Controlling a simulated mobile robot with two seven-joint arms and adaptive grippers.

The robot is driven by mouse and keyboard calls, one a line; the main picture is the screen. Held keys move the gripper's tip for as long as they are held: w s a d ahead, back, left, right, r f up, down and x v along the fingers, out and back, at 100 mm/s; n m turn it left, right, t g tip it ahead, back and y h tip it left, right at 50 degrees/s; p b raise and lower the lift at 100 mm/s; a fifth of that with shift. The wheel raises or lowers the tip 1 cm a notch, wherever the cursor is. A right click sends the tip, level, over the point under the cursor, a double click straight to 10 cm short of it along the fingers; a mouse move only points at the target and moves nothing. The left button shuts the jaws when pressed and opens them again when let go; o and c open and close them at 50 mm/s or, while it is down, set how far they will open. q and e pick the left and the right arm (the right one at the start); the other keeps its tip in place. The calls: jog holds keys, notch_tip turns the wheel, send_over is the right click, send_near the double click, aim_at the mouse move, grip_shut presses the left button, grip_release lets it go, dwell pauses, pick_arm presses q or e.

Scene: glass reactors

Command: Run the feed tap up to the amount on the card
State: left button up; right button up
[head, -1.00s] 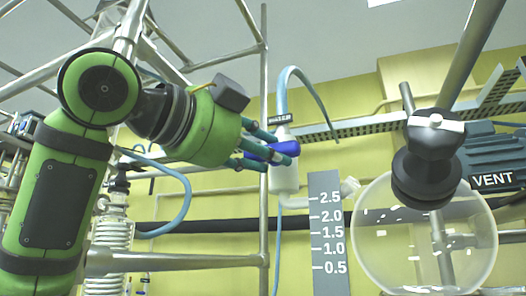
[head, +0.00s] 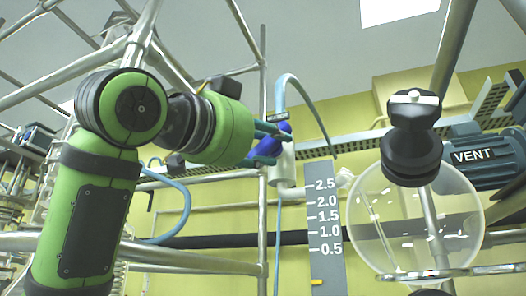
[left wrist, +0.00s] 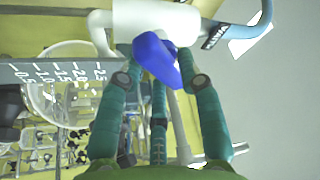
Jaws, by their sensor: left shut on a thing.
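The feed tap has a white body (head: 285,172) with a blue handle (head: 284,128), which stands steeply tilted in the head view. My left gripper (head: 270,146) is shut on the handle. In the left wrist view the blue handle (left wrist: 157,60) lies between the teal fingers of my left gripper (left wrist: 160,85), below the white body (left wrist: 155,20). A grey scale (head: 326,225) marked 0.5 to 2.5 hangs right of the tap. A small orange marker (head: 317,282) shows below the 0.5 mark. I see no readable amount card. My right gripper is out of view.
A round glass vessel (head: 400,235) with a black fitting (head: 412,140) stands right of the scale, its lower part in a metal ring. Metal frame poles (head: 263,220) and a blue hose (head: 281,90) surround the tap.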

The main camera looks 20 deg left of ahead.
pick_arm(q)
jog(key=shift+n+b, duration=0.3)
jog(key=shift+n, duration=0.4)
jog(key=shift+r+t+y, duration=0.15)
jog(key=shift+t+y, duration=0.15)
jog(key=o, duration=0.9)
jog(key=shift+o, duration=1)
jog(key=shift+d, duration=0.1)
jog(key=shift+w+d, duration=0.1)
jog(key=shift+w, duration=0.15)
jog(key=v, duration=1.2)
